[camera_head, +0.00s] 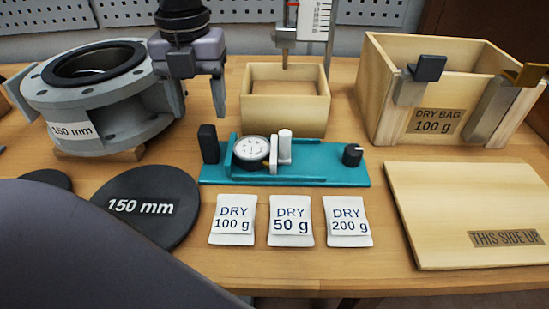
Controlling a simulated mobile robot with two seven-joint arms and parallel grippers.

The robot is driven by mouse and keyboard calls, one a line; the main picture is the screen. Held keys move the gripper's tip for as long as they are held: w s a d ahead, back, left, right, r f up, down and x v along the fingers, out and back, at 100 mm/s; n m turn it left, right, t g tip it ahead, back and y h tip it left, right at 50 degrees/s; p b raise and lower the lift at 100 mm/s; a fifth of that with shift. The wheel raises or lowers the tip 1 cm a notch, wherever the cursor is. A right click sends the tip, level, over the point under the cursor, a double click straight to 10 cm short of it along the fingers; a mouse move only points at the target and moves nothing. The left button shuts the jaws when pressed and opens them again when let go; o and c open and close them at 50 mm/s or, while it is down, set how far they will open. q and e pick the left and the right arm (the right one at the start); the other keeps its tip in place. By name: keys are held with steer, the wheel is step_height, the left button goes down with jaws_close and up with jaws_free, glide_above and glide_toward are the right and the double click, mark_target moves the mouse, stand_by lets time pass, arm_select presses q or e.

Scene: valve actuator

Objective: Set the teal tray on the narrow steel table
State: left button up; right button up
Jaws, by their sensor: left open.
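The teal tray (312,182) lies flat on the wooden workbench, in the middle of the view. It carries a round dial gauge (250,151), a black upright block (209,144) at its left end, a white post (284,145) and a black knob (352,155) at its right end. My left gripper (198,114) is open and points down, behind and above the tray's left end, beside the grey flange. It looks empty and apart from the tray. My right gripper is out of view. No narrow steel table shows.
A grey valve body (108,112) stands at the left. An open wooden box (285,112) is behind the tray, and a larger crate (375,105) with clips is at the right. White packets (291,221), a black disc (148,205) and a wooden lid (460,205) lie in front.

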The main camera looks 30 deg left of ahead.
mark_target(206, 128)
arm_select(q)
steer(key=shift+d+f, duration=0.15)
steer(key=shift+f, duration=3.05)
steer(key=c, duration=1)
jaws_close()
steer(key=shift+r, duration=0.1)
